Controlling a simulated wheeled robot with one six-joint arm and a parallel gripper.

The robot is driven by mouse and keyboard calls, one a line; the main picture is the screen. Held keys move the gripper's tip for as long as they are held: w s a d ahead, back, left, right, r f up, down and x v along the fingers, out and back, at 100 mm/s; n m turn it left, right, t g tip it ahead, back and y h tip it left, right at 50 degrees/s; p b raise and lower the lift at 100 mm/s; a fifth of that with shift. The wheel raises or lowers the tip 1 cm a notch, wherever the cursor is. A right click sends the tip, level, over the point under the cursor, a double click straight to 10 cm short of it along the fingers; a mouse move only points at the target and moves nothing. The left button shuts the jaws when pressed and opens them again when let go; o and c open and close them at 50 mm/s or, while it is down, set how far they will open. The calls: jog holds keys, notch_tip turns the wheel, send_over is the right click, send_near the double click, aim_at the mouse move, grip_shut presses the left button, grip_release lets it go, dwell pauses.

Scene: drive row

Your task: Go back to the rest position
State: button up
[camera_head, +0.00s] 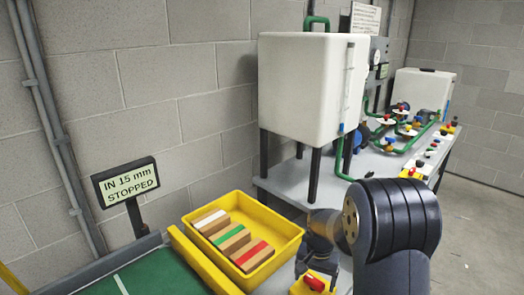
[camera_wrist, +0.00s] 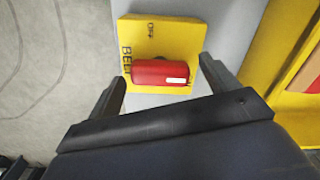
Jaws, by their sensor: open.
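My gripper (camera_wrist: 163,72) is open in the wrist view. Its two dark fingers are apart, one on each side of a red switch handle (camera_wrist: 158,75) with a white mark, and nothing is held between them. The handle sits on a yellow plate (camera_wrist: 185,36) lettered "BELT" and "OFF". In the head view my arm reaches down at the lower right, over the yellow switch box with its red handle (camera_head: 315,283). The gap between fingers and handle is hard to judge.
A yellow tray (camera_head: 283,207) with several striped blocks stands left of my arm, beside a green belt (camera_head: 160,275). A sign (camera_head: 128,183) reads "IN 15 mm STOPPED". A white tank (camera_head: 300,85) on dark legs, green pipes and valves stand behind on the grey bench.

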jog(key=n, duration=1.3)
jog(key=shift+n, duration=0.4)
jog(key=shift+r, duration=1.55)
